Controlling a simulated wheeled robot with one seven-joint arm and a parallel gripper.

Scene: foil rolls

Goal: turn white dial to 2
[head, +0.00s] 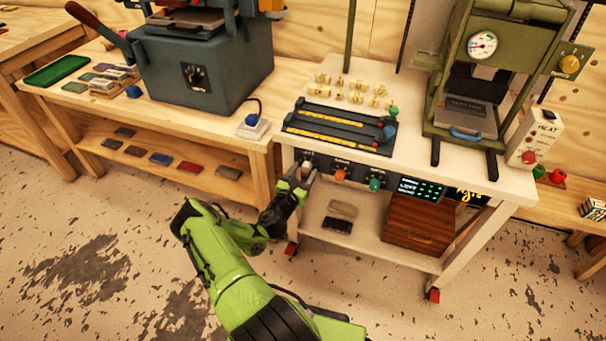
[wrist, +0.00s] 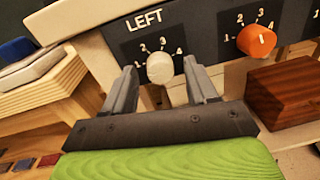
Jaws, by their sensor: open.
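The white dial (wrist: 160,68) is a round pale knob on a dark panel under the word LEFT, with the numbers 1 to 4 around it. I cannot make out which number it points to. My gripper (wrist: 161,78) is open, with one finger on each side of the dial and a visible gap to each. In the head view my gripper (head: 298,181) is at the left end of the bench's front panel and mostly hides the white dial there.
An orange dial (wrist: 257,41) sits to the right on the same panel; a green dial (head: 375,184) is further right. A brown drawer box (head: 420,222) stands on the shelf below. A wooden bench (head: 262,150) is close on the left.

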